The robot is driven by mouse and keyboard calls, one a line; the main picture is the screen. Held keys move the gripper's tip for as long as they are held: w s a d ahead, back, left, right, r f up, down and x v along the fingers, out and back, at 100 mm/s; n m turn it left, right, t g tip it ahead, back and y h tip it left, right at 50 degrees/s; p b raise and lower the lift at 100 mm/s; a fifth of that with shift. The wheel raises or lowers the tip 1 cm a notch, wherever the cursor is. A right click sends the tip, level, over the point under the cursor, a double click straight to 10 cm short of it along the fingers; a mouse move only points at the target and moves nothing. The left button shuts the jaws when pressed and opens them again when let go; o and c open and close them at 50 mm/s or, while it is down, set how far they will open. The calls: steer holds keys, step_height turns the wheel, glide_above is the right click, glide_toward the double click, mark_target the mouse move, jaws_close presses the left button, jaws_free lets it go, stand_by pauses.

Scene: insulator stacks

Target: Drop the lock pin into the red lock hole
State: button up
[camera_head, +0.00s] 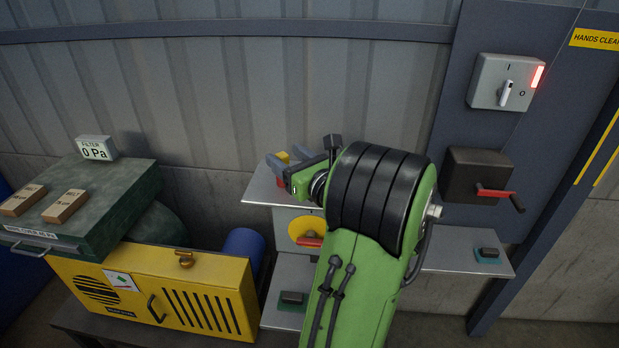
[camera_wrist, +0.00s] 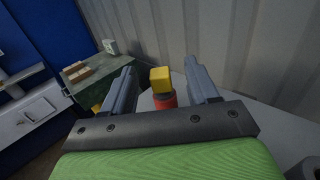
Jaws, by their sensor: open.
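A yellow block (camera_wrist: 160,79), which looks like the head of the lock pin, stands on or in a short red cylinder (camera_wrist: 165,100) in the wrist view. In the head view the yellow piece (camera_head: 282,157) shows at the left end of the upper grey shelf, partly behind my fingers. The red cylinder may be the lock hole; its opening is hidden. My gripper (camera_wrist: 159,66) is open, with one finger on each side of the yellow block and gaps on both sides. In the head view my gripper (camera_head: 290,162) is over the shelf's left end.
The grey shelf (camera_head: 262,188) is backed by a corrugated wall. Below it is a yellow disc (camera_head: 299,228) with a red handle. A switch box (camera_head: 490,92) and a dark box with a red lever (camera_head: 494,193) hang right. A yellow cabinet (camera_head: 210,275) stands left.

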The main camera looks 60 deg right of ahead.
steer(key=b+v, duration=0.1)
steer(key=v, duration=0.2)
steer(key=b+v, duration=0.2)
steer(key=v, duration=0.1)
steer(key=shift+s+f+b, duration=0.2)
steer(key=shift+s+b, duration=0.1)
steer(key=shift+s, duration=0.05)
steer(key=p+v, duration=0.2)
steer(key=v, duration=0.3)
steer(key=shift+a+p, duration=0.15)
steer(key=shift+p, duration=0.15)
steer(key=shift+w, duration=0.1)
